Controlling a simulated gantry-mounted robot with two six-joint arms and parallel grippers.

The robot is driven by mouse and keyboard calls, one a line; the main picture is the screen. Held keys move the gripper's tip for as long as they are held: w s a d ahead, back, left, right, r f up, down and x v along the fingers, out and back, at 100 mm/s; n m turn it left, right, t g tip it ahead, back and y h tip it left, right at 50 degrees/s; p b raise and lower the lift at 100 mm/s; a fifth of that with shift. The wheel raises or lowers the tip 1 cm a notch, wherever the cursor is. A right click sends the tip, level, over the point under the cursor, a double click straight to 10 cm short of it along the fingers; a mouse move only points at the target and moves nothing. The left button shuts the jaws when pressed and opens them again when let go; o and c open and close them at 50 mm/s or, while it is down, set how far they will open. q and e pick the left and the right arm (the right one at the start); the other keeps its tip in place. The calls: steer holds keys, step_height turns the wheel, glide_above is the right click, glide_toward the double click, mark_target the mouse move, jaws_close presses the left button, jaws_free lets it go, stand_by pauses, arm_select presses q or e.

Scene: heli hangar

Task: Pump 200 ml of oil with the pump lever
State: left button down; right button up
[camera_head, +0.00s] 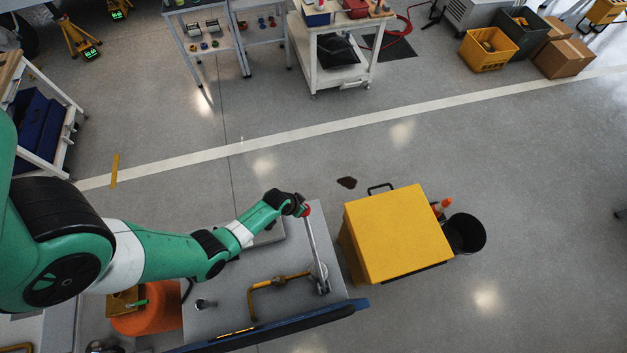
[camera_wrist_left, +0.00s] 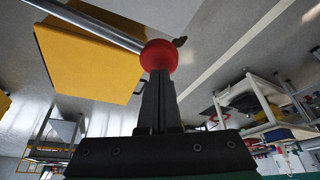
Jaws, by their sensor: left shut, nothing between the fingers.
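The pump lever (camera_head: 315,250) is a silver rod with a red ball knob (camera_head: 306,211). It rises from a mount on the grey bench top (camera_head: 225,290), and the knob is at its upper end. My left gripper (camera_head: 300,207) is at the knob. In the left wrist view the two dark fingers (camera_wrist_left: 158,85) are closed together, with the red knob (camera_wrist_left: 159,55) just beyond their tips. I cannot tell whether they touch it. The rod (camera_wrist_left: 95,24) runs to the upper left there. No oil or level reading is legible. My right gripper is not in view.
A yellow bent pipe (camera_head: 275,281) stands on the bench left of the lever's foot. A yellow cabinet (camera_head: 397,235) and a black bin (camera_head: 466,233) stand to the right. A blue-edged panel (camera_head: 270,331) borders the front. The floor beyond is mostly clear, with a dark stain (camera_head: 347,182).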

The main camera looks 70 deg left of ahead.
arm_select(q)
step_height(320, 180, down, 12)
steer(key=b, duration=1)
step_height(320, 180, up, 13)
steer(key=p, duration=1.2)
steer(key=shift+r, duration=0.15)
steer(key=shift+a+r+p, duration=0.1)
steer(key=shift+r+p, duration=0.15)
steer(key=shift+p, duration=0.15)
steer(key=shift+f, duration=0.15)
stand_by(1.4)
stand_by(0.5)
